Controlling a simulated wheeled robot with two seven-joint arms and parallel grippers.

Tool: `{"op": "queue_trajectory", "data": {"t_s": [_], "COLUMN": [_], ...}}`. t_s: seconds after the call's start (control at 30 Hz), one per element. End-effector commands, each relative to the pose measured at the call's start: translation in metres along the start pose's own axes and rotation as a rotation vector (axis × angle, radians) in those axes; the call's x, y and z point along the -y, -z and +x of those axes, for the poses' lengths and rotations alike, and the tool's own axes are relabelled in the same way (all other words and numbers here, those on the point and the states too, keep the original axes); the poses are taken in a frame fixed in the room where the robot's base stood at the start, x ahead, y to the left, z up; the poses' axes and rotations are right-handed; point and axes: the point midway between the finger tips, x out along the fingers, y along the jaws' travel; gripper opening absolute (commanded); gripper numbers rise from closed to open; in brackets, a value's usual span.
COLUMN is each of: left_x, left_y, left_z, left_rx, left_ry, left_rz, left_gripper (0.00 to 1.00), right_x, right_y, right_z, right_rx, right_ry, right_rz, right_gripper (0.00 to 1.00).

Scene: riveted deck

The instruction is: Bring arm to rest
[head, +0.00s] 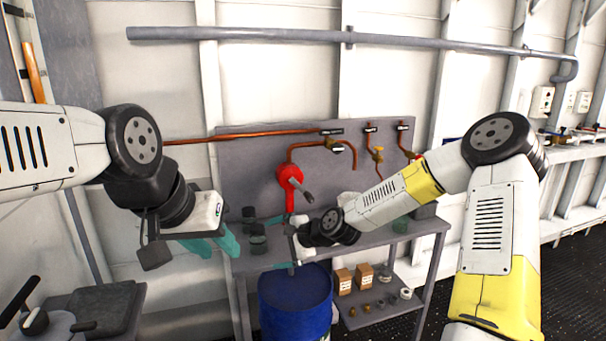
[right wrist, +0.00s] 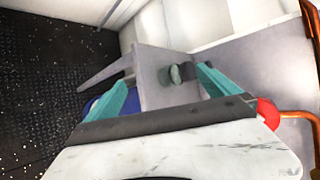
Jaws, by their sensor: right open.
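My left arm comes in from the left in the head view. Its gripper (head: 214,246) has two teal fingers that point down and to the right, apart, with nothing seen between them. My right arm is bent, and its gripper (head: 284,244) is in front of the workbench, above a blue drum. In the right wrist view the right gripper (right wrist: 165,92) is open, its teal fingers wide apart and nothing held between them. The tips of the right gripper are partly hidden by its wrist in the head view.
The grey workbench (head: 262,265) has dark jars (head: 257,240) and a red fitting (head: 289,176) by its back panel. The blue drum (head: 294,305) stands in front. Small boxes (head: 344,281) sit on the lower shelf. A dark cart-like surface (head: 95,309) is at lower left.

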Motion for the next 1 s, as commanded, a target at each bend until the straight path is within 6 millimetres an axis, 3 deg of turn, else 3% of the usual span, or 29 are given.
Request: {"op": "queue_trajectory", "data": {"t_s": [0.27,0.57,0.77,1.0], "left_x": [0.0,0.0,0.0,0.0], "left_y": [0.0,0.0,0.0,0.0], "left_z": [0.0,0.0,0.0,0.0], "left_rx": [0.0,0.0,0.0,0.0], "left_ry": [0.0,0.0,0.0,0.0], "left_rz": [0.0,0.0,0.0,0.0], "left_gripper": [0.36,0.36,0.36,0.36], "right_x": [-0.021,-0.019,-0.016,-0.025], "right_y": [0.0,-0.002,-0.015,-0.046], "right_z": [-0.068,-0.17,-0.245,-0.33], "right_rx": [-0.092,-0.184,-0.226,-0.238], "right_ry": [-0.261,-0.475,-0.569,-0.613], "right_rz": [-0.423,-0.746,-0.897,-1.03], "right_gripper": [1.0,1.0,1.0,1.0]}}
